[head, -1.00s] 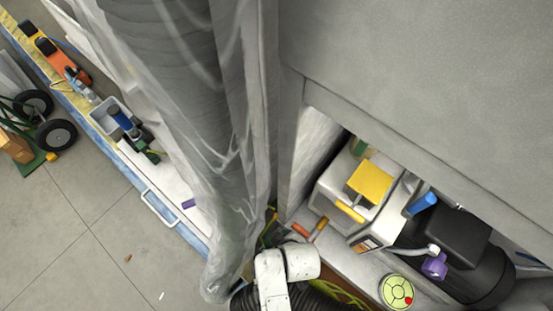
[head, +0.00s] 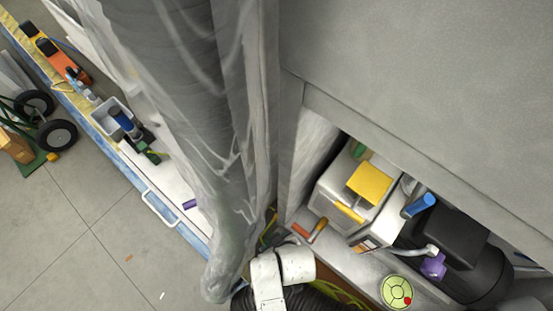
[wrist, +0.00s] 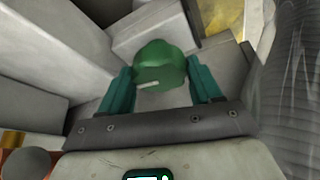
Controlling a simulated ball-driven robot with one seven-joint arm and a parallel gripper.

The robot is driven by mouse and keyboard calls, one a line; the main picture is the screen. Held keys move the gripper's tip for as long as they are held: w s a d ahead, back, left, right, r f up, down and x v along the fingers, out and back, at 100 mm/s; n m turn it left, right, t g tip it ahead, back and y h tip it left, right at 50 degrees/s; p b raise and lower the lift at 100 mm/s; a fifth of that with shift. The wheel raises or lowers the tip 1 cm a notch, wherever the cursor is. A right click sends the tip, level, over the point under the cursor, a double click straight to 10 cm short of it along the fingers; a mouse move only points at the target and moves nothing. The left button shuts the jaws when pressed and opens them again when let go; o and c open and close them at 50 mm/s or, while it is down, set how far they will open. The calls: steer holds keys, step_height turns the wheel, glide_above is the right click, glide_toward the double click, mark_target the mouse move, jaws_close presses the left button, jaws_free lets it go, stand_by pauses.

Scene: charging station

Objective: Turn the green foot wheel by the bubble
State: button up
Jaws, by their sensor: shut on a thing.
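The green foot wheel (wrist: 160,65) is a lobed knob with a pale mark on its near side, in the upper middle of the wrist view. My gripper (wrist: 161,80) has its two teal fingers on either side of the wheel and is shut on it. The round yellow-green bubble level (head: 397,292) lies at the bottom right of the head view. It has dark ring and cross lines, and a red dot sits towards its lower right edge. My gripper and its hold are hidden in the head view.
A grey panel (head: 430,70) overhangs the recess. Inside are a pale box with a yellow block (head: 369,183), a blue-handled part (head: 420,205), a purple knob (head: 433,267) and a black motor-like unit (head: 450,235). Translucent sheeting (head: 190,120) hangs close on the left.

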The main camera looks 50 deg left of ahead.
steer(key=m+t, duration=0.1)
steer(key=m, duration=0.1)
steer(key=m+t, duration=0.1)
steer(key=m, duration=0.2)
steer(key=shift+s+a+h+p, duration=0.1)
steer(key=shift+s+h+p, duration=0.05)
steer(key=shift+h+p, duration=0.2)
steer(key=m+t+b, duration=0.1)
steer(key=m, duration=0.2)
steer(key=shift+a+m+h, duration=0.1)
steer(key=shift+m+h, duration=0.2)
steer(key=shift+h, duration=0.05)
steer(key=shift+s+m+t+h+b, duration=0.15)
steer(key=shift+m+t+h+b, duration=0.25)
steer(key=shift+m, duration=0.9)
steer(key=o, duration=0.8)
steer(key=shift+c, duration=0.2)
steer(key=shift+r, duration=0.1)
